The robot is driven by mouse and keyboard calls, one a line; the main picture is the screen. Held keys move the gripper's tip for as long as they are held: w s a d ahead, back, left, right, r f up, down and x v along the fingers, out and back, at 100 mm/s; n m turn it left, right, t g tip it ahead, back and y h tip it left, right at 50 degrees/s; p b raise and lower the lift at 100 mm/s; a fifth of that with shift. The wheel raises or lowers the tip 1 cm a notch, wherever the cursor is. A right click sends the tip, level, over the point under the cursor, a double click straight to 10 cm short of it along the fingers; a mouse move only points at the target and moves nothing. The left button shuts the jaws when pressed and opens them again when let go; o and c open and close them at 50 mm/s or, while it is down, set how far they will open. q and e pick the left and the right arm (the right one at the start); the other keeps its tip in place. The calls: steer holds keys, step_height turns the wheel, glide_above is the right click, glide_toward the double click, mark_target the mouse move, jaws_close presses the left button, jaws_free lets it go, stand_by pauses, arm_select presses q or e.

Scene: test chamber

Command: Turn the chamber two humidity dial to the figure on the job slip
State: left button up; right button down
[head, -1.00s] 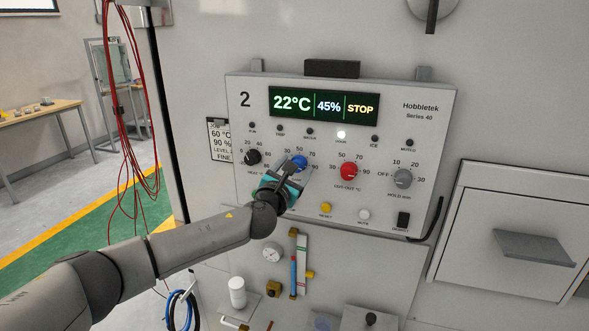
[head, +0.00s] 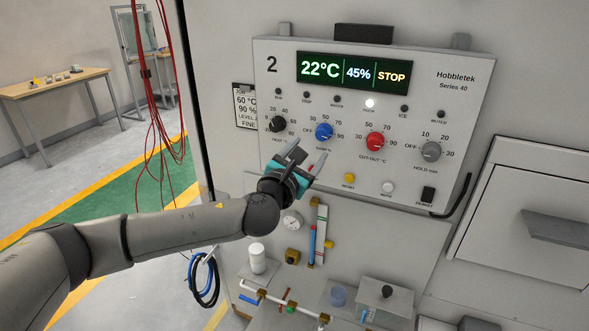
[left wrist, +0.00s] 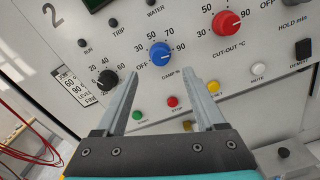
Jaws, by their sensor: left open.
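The chamber two panel (head: 470,105) bears a "2" and a lit display (head: 352,73) reading 22°C, 45%, STOP. The blue humidity dial (head: 323,131) has a scale from OFF to 90; I cannot read its pointer surely. It also shows in the left wrist view (left wrist: 160,54), beyond my fingertips. The job slip (head: 244,107), at the panel's left, shows 60 °C and 90 %; its edge is hidden. My left gripper (head: 307,155) is open and empty, below the blue dial and apart from it. In the left wrist view its fingers (left wrist: 160,82) point toward the dial.
A black dial (head: 278,124) is left of the blue one; red (head: 375,142) and grey (head: 431,152) dials are right. A yellow button (head: 349,178) and white button (head: 388,187) are below. Red wires (head: 150,130) hang at left. Pipework and gauge (head: 292,220) are beneath.

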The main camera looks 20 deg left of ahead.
arm_select(q)
steer(key=s, duration=0.6)
steer(key=shift+s+a+b, duration=0.15)
steer(key=shift+s+b, duration=0.2)
steer(key=shift+b, duration=0.1)
